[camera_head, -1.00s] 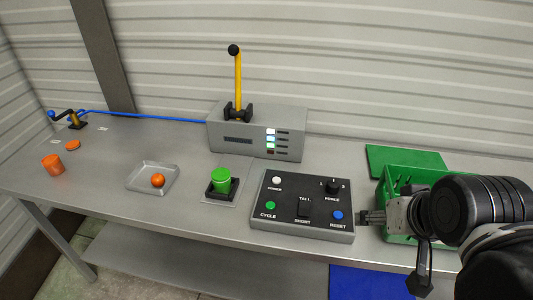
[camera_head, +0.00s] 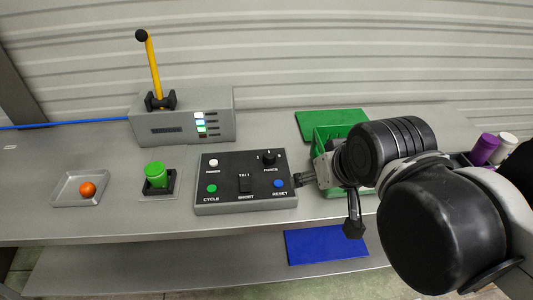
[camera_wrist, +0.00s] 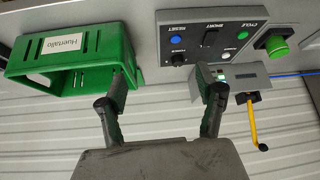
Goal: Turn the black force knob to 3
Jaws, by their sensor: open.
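The black force knob (camera_head: 268,157) is at the upper right of the dark control panel (camera_head: 225,181), below small numbers. Its pointer is too small to read. The knob also shows in the wrist view (camera_wrist: 178,58), beside the blue reset button (camera_wrist: 175,40). My gripper (camera_head: 305,180) is just right of the panel, apart from the knob and at about the height of the reset button in the picture. In the wrist view my gripper (camera_wrist: 163,68) is open, with nothing between its fingers.
A green crate (camera_head: 330,140) stands right of the panel, partly hidden by my arm. A green button (camera_head: 156,174) and a tray with an orange ball (camera_head: 87,189) are to the left. A grey box (camera_head: 185,125) with a yellow lever (camera_head: 152,65) stands behind.

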